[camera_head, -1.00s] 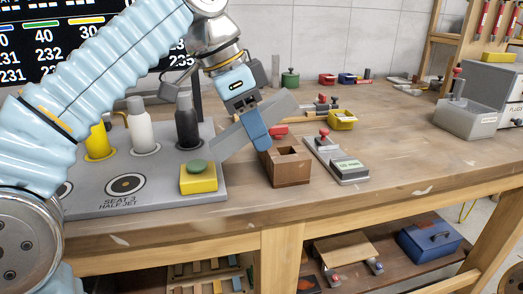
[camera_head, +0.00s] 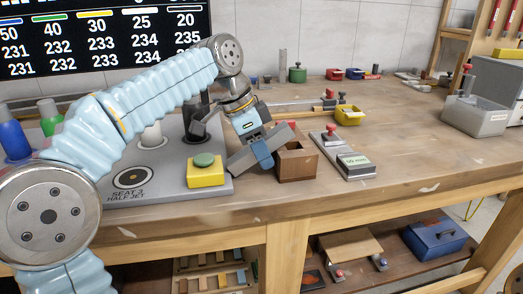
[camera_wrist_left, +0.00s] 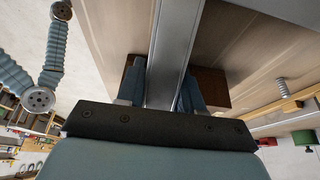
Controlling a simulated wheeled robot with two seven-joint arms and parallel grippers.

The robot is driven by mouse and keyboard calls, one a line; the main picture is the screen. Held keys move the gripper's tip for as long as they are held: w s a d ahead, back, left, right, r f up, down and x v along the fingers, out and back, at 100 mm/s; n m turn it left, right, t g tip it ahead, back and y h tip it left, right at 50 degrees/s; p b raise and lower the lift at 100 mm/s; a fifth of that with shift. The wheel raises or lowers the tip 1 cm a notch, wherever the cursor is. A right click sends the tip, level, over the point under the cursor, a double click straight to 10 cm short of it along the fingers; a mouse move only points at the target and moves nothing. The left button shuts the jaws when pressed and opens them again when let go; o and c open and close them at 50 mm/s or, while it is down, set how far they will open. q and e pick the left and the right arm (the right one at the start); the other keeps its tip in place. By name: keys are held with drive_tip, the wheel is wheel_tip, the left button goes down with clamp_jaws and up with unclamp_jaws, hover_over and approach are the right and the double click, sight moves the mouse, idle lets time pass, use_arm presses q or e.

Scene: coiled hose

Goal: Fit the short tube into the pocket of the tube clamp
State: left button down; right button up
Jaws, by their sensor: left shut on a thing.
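My left gripper (camera_head: 263,153) is shut on a straight grey bar-like piece (camera_head: 243,161), probably the short tube, which it holds tilted across its fingers. In the left wrist view the grey piece (camera_wrist_left: 174,50) runs between the two fingers (camera_wrist_left: 160,88) and out of the top of the picture. A brown block (camera_head: 297,168) with a square opening in its top, probably the tube clamp, stands just right of the fingers. Part of it is hidden by the gripper. It also shows behind the fingers in the left wrist view (camera_wrist_left: 211,88). I cannot tell whether the piece touches the block.
A grey plate with a red knob and a green-labelled block (camera_head: 356,165) lies right of the brown block. A yellow box with a green button (camera_head: 205,172) stands to the left, by a bottle rack. A yellow bin (camera_head: 348,115) is behind. The front right bench is clear.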

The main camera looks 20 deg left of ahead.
use_arm(q)
drive_tip(key=shift+f, duration=0.15)
drive_tip(key=c, duration=0.7)
unclamp_jaws()
drive_tip(key=v, duration=1.3)
drive_tip(key=shift+s+r, duration=0.3)
drive_tip(key=shift+s, duration=0.15)
